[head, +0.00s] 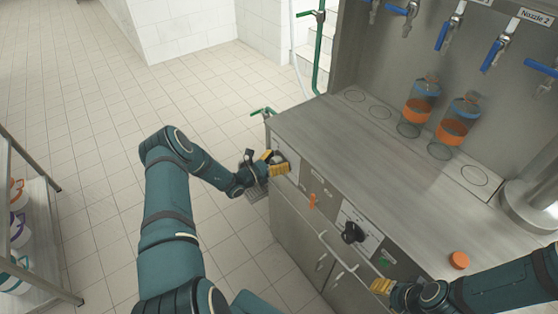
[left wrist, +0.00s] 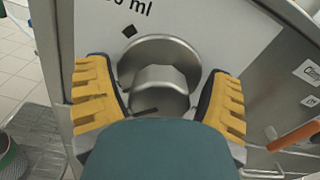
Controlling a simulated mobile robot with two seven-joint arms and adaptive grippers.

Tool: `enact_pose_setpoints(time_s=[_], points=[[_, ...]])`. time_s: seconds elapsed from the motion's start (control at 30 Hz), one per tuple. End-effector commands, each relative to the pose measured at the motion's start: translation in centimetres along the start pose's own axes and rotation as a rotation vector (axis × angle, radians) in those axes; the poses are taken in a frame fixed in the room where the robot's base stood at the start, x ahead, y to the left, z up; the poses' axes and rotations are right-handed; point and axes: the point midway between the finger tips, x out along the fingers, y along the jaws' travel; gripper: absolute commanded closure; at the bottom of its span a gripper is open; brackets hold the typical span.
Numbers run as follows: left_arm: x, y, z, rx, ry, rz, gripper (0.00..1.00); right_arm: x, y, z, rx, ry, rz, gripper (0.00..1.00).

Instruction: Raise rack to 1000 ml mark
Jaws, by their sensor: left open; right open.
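A silver round knob (left wrist: 160,80) sits on the machine's front panel, below a printed label (left wrist: 125,10) ending in "ml" whose leading digits are cut off. A dark diamond mark lies just above the knob. My left gripper (head: 272,164) is at the panel's left end. In the left wrist view its yellow fingers (left wrist: 160,100) are open on both sides of the knob; contact is unclear. My right gripper (head: 383,287) is at the lower right by the cabinet front, mostly hidden by its wrist. I cannot tell which part is the rack.
Two clear bottles with orange bands (head: 418,105) (head: 459,123) stand on the counter (head: 355,135). Blue-handled nozzles (head: 448,32) hang above.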

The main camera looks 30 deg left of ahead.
Motion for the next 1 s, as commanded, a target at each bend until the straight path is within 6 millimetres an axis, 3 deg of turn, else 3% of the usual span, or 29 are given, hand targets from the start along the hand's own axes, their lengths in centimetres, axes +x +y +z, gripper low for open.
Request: enact_pose_setpoints(time_s=[0.2, 0.23, 0.33, 0.37, 0.73, 1.0], points=[[0.03, -0.01, 0.01, 0.000, 0.000, 0.000, 0.19, 0.00, 0.00, 0.00, 0.000, 0.000, 0.000, 0.53], [0.03, -0.01, 0.02, 0.000, 0.000, 0.000, 0.26, 0.00, 0.00, 0.00, 0.000, 0.000, 0.000, 0.53], [0.02, -0.01, 0.02, 0.001, 0.000, 0.000, 0.61, 0.00, 0.00, 0.00, 0.000, 0.000, 0.000, 0.53], [0.02, -0.01, 0.02, 0.001, 0.000, -0.001, 0.63, 0.00, 0.00, 0.00, 0.000, 0.000, 0.000, 0.53], [0.21, -0.08, 0.16, 0.002, -0.003, -0.002, 0.80, 0.00, 0.00, 0.00, 0.000, 0.000, 0.000, 0.53], [0.40, -0.13, 0.33, 0.004, -0.007, -0.003, 0.82, 0.01, 0.00, 0.00, 0.000, 0.000, 0.000, 0.53]])
